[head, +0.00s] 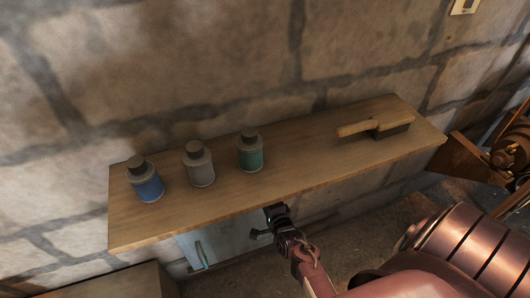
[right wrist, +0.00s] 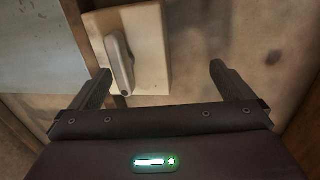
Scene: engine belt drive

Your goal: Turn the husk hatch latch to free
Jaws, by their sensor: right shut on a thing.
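The hatch is a pale blue panel (head: 215,246) below the wooden shelf, and part of it shows in the right wrist view (right wrist: 40,45). The latch is a grey lever (right wrist: 119,62) on a cream plate (right wrist: 153,50), with its long side running nearly up and down in the right wrist view. My right gripper (right wrist: 160,70) has its two fingers wide apart, and the wall shows between them. The lever lies beyond the fingertips, close to the left finger; I cannot tell whether they touch. In the head view my right gripper (head: 272,224) is under the shelf's front edge. My left gripper is not in view.
The wooden shelf (head: 290,180) overhangs the hatch. It carries blue (head: 148,186), grey (head: 200,169) and green (head: 250,155) bottles and a brush (head: 375,127). A stone wall (head: 220,60) stands behind. Brown machinery (head: 500,160) is at the right.

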